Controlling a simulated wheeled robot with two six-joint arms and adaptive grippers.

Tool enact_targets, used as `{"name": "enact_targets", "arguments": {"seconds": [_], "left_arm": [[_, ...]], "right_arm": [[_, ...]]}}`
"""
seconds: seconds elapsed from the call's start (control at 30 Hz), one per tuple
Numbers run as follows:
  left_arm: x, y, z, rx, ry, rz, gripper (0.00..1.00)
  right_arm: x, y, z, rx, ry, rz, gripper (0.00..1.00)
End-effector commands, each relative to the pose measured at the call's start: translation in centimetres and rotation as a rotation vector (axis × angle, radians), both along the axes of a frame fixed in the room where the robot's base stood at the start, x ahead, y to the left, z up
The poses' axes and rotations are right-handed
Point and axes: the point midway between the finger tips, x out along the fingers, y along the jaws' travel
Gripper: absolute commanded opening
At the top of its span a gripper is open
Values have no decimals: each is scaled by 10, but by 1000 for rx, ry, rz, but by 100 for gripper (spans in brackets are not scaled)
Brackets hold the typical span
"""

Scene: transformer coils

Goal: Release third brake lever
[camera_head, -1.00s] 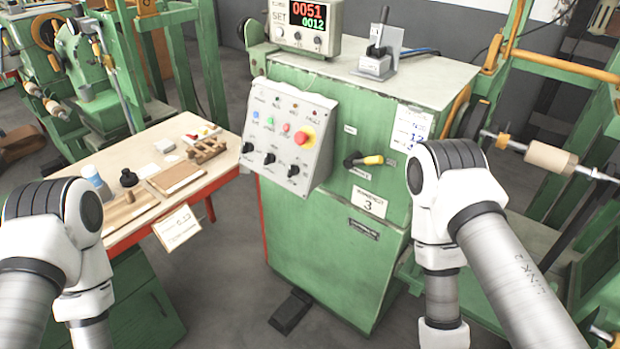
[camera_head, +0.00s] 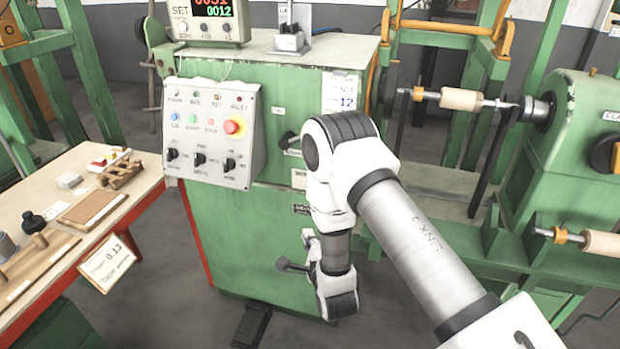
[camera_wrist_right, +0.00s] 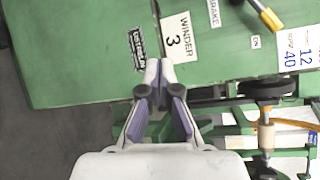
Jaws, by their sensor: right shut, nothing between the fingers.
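The brake lever shows in the right wrist view as a yellow-tipped handle (camera_wrist_right: 268,17) at the top right, beside a BRAKE label. In the head view only its black pivot (camera_head: 287,140) shows on the green winder cabinet (camera_head: 240,230); my right arm hides the rest. My right gripper (camera_head: 283,264) is low in front of the cabinet, below the lever. In the right wrist view its fingers (camera_wrist_right: 159,68) are together and empty, near the WINDER 3 label (camera_wrist_right: 176,38) and apart from the lever. My left gripper is out of view.
A control panel (camera_head: 212,133) with a red stop button juts from the cabinet's left. A wooden bench (camera_head: 140,195) with tools stands at the left. Green machine frames and a spindle (camera_head: 460,99) fill the right. A black pedal (camera_head: 252,325) lies on the floor.

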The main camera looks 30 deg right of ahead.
Motion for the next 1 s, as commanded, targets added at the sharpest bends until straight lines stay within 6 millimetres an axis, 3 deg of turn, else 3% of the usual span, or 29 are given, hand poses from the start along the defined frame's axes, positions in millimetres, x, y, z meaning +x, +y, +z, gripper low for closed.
{"name": "enact_targets", "arguments": {"seconds": [0.03,0.2,0.3,0.47,0.83,1.0], "left_arm": [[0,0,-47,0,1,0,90],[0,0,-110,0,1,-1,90],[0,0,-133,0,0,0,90],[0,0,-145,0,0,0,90],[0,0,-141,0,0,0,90],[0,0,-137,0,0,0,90]], "right_arm": [[20,-14,-8,90,-186,-49,0],[46,-48,36,289,-657,-102,0],[50,-59,49,325,-788,-105,0],[51,-67,61,337,-864,-110,0],[52,-68,66,337,-867,-111,0],[65,-76,76,338,-868,-110,0]]}}
